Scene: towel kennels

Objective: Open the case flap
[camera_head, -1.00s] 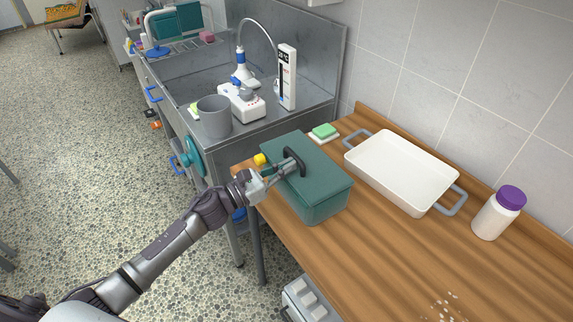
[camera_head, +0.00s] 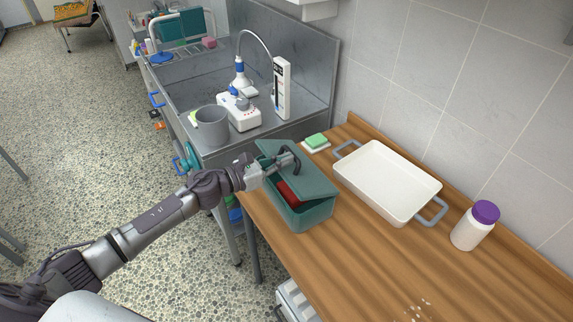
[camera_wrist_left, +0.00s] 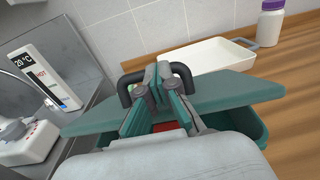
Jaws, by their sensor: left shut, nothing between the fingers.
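The teal case (camera_head: 307,213) stands on the wooden counter, left of the white tray. Its teal flap (camera_head: 312,176) is partly raised and tilted, with a gap on the side towards my arm. A red thing (camera_head: 288,193) shows inside through the gap. The flap carries a dark arched handle (camera_head: 294,158). My left gripper (camera_head: 283,161) is at the handle, with its fingers shut and nothing between them. In the left wrist view the fingers (camera_wrist_left: 158,80) are close together by the dark handle (camera_wrist_left: 183,76), over the tilted flap (camera_wrist_left: 235,90). My right gripper is not in view.
A white tray (camera_head: 365,194) with grey handles and a white bottle (camera_head: 474,228) with a purple cap stand to the right. A green sponge (camera_head: 316,140) lies behind the case. A grey cup (camera_head: 211,128) and a white device (camera_head: 238,112) stand on the metal sink unit at left.

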